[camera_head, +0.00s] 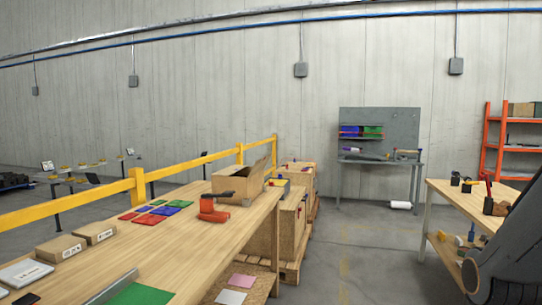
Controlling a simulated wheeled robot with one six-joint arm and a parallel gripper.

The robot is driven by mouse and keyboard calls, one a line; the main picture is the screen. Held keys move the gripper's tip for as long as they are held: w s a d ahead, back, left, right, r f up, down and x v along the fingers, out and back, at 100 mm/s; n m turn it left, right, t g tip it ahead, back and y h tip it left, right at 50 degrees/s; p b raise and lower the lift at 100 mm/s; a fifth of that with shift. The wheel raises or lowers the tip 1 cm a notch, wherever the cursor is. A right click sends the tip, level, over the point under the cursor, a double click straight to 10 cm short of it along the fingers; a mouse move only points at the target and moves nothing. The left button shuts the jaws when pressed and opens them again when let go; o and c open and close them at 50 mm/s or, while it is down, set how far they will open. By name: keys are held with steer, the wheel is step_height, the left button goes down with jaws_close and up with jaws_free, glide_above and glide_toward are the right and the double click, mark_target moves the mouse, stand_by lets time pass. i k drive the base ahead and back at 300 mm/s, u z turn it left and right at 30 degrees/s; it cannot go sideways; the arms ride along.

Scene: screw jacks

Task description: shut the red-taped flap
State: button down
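An open cardboard box (240,188) stands at the far end of the long wooden table (165,262). One of its flaps (259,168) sticks up at a slant on its right side. I cannot make out red tape on this flap at this size. Other boxes behind it show small red marks, too small to read. My gripper is not in view. A large dark grey shape at the lower right edge seems to be part of my arm, well apart from the open box.
An orange-red tool (213,209) with a black top stands in front of the open box. Coloured squares (156,209) and closed cartons (61,248) lie on the table. Wooden crates (291,222) stand beside it. Grey floor (358,262) is free up to the right-hand workbench (444,190).

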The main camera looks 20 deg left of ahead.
mark_target(260, 164)
steer(key=i, duration=0.9)
steer(key=u, duration=0.5)
steer(key=i, duration=1.55)
steer(key=u, duration=0.7)
